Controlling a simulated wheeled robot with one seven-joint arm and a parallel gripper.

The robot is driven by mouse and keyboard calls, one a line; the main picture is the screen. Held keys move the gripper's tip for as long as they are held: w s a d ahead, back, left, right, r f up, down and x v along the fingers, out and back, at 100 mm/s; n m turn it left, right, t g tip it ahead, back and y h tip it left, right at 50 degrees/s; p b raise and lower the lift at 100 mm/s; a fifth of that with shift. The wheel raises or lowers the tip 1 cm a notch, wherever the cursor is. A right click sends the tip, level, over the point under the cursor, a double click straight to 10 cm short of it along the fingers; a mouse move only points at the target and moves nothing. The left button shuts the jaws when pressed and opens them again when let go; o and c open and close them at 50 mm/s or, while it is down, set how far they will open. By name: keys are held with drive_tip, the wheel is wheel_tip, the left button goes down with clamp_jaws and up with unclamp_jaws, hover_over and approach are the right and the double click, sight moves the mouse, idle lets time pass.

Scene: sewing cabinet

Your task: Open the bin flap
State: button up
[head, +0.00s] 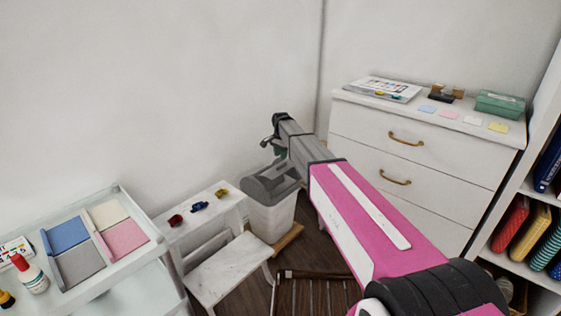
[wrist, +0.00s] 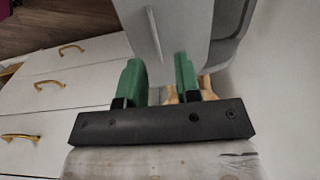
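The bin (head: 270,219) stands on the floor in the corner, with a pale body and a dark grey lid (head: 262,186). In the wrist view a grey panel (wrist: 182,28) of the bin, with a thin raised ridge, lies just beyond my fingers. I cannot tell if this panel is the flap, or how far the flap is swung. My gripper (head: 280,152) is above the bin lid in the head view. Its green fingers stand apart and empty in the wrist view (wrist: 159,75). I cannot tell if they touch the bin.
A white drawer cabinet (head: 370,126) with brass handles stands to the right of the bin. A white step stool (head: 228,268) is in front left, beside a tray cart (head: 150,252). The wall is close behind the bin. A bookshelf (head: 541,190) is at far right.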

wheel_tip(320, 180, up, 6)
idle(0.4)
drive_tip(key=shift+r, duration=0.1)
drive_tip(key=s+d+f+n, duration=0.2)
drive_tip(key=s+d+f, duration=0.2)
drive_tip(key=s+d, duration=0.5)
drive_tip(key=s+d+f+n, duration=0.3)
drive_tip(key=s+d, duration=0.5)
drive_tip(key=s, duration=0.7)
drive_tip(key=s+d+f+n, duration=0.2)
drive_tip(key=s+d+f, duration=0.3)
drive_tip(key=s+d, duration=0.4)
drive_tip(key=s, duration=0.2)
drive_tip(key=shift+s+d+f+n, duration=0.3)
drive_tip(key=shift+s+d+f, duration=0.05)
drive_tip(key=shift+s, duration=0.05)
